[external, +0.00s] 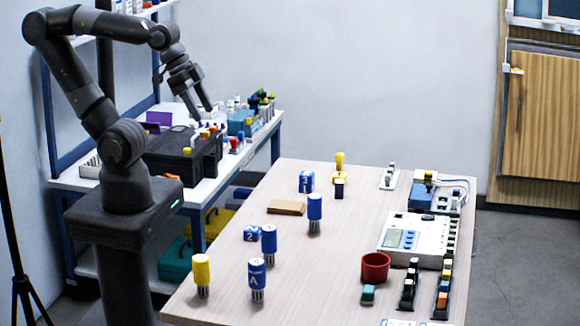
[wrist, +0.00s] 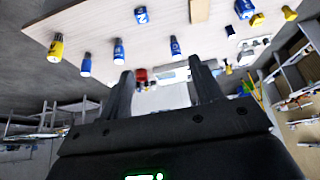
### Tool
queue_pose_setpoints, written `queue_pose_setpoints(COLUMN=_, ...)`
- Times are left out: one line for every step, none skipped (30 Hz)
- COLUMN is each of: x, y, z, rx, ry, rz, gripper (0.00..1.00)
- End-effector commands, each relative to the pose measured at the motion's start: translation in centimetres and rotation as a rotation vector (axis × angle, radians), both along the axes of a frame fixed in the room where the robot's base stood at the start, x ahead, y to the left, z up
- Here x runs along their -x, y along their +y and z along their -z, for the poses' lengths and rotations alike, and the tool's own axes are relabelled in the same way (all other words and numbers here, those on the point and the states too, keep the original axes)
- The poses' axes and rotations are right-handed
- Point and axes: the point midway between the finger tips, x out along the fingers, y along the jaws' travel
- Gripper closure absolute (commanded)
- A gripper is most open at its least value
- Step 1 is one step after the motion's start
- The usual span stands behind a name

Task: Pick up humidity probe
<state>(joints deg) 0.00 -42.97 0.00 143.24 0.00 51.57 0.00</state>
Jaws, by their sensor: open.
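Several probe-like cylinders with grey ribbed ends stand upright on the wooden table. A blue one marked A (external: 257,275) is near the front, with a second blue one (external: 269,240) behind it and a third blue one (external: 315,207) further back. A yellow one (external: 201,270) stands at the left. I cannot tell which is the humidity probe. The wrist view also shows the yellow one (wrist: 56,48) and blue ones (wrist: 118,51). My gripper (external: 202,112) is open and empty, raised near the back bench and apart from all of them. Its fingers (wrist: 160,70) also show in the wrist view.
Blue blocks (external: 252,234), a brown pad (external: 287,208) and a yellow-handled stamp (external: 340,170) share the table. A white device (external: 415,238), a red cup (external: 375,267) and small racks fill its right side. A bench with a black case (external: 178,155) stands behind.

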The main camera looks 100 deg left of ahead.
Motion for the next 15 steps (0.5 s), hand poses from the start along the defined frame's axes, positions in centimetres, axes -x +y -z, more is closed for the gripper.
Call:
queue_pose_setpoints(x=0.0, y=0.0, z=0.0, rx=0.0, ry=0.0, rz=0.0, gripper=0.41)
queue_pose_setpoints(x=0.0, y=0.0, z=0.0, rx=-0.001, ry=0.001, rz=0.0, gripper=0.41)
queue_pose_setpoints(x=0.0, y=0.0, z=0.1, rx=-0.005, ry=0.006, rz=0.004, gripper=0.41)
queue_pose_setpoints(x=-0.1, y=0.0, z=0.2, rx=-0.012, ry=0.013, rz=0.01, gripper=0.41)
queue_pose_setpoints(x=-0.1, y=0.1, z=0.4, rx=-0.022, ry=0.023, rz=0.018, gripper=0.41)
queue_pose_setpoints(x=-0.2, y=0.1, z=0.8, rx=-0.041, ry=0.045, rz=0.032, gripper=0.41)
queue_pose_setpoints(x=-0.3, y=0.2, z=1.2, rx=-0.062, ry=0.066, rz=0.047, gripper=0.41)
queue_pose_setpoints(x=-0.4, y=0.3, z=1.6, rx=-0.084, ry=0.09, rz=0.066, gripper=0.41)
queue_pose_setpoints(x=-0.6, y=0.4, z=2.2, rx=-0.123, ry=0.127, rz=0.095, gripper=0.41)
queue_pose_setpoints(x=-0.8, y=0.6, z=2.7, rx=-0.157, ry=0.158, rz=0.121, gripper=0.41)
queue_pose_setpoints(x=-0.9, y=0.7, z=3.3, rx=-0.194, ry=0.192, rz=0.148, gripper=0.41)
queue_pose_setpoints(x=-1.2, y=0.9, z=4.0, rx=-0.245, ry=0.235, rz=0.187, gripper=0.41)
queue_pose_setpoints(x=-1.4, y=1.1, z=4.5, rx=-0.286, ry=0.269, rz=0.217, gripper=0.41)
queue_pose_setpoints(x=-1.6, y=1.2, z=5.0, rx=-0.327, ry=0.301, rz=0.246, gripper=0.41)
queue_pose_setpoints(x=-1.8, y=1.5, z=5.6, rx=-0.382, ry=0.342, rz=0.286, gripper=0.41)
